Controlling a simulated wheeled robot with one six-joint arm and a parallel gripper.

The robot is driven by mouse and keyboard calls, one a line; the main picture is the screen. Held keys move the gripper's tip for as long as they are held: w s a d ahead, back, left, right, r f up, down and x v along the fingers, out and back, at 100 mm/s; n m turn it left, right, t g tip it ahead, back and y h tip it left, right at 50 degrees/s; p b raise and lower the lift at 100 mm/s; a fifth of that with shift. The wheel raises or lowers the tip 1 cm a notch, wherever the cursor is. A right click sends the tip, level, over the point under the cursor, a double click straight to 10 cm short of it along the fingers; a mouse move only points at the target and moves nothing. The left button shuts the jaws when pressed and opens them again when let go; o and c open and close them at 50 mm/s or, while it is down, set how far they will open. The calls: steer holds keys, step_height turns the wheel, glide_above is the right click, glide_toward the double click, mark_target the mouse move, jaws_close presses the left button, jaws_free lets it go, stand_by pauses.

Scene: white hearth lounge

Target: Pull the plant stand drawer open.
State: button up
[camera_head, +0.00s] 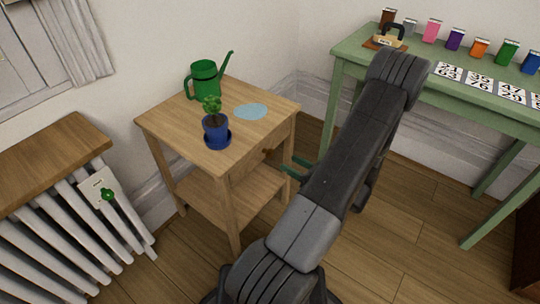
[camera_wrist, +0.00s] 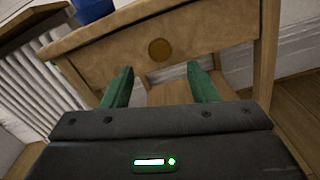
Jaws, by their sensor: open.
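The wooden plant stand (camera_head: 165,127) stands left of centre in the head view. Its drawer front (camera_wrist: 208,37) fills the top of the wrist view, with a round brown knob (camera_wrist: 160,50) at its middle. No gap shows around the drawer front, though its upper edge is partly cut off. My gripper (camera_wrist: 160,78) is open, its two green fingers pointing at the drawer front on either side of the knob's line. The knob lies beyond the fingertips and is not gripped. In the head view my gripper (camera_head: 294,166) is beside the stand, partly hidden by my arm.
A green watering can (camera_head: 205,80), a potted plant (camera_head: 216,131) and a pale blue patch (camera_head: 251,111) are on the stand's top. A radiator (camera_head: 62,212) is at left. A green table (camera_head: 350,63) with small boxes and number cards is at right. Wooden floor lies between.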

mark_target(272, 154)
steer(key=b+x, duration=0.1)
steer(key=x, duration=0.8)
steer(key=shift+c, duration=0.3)
steer(key=shift+s+d, duration=0.1)
jaws_close()
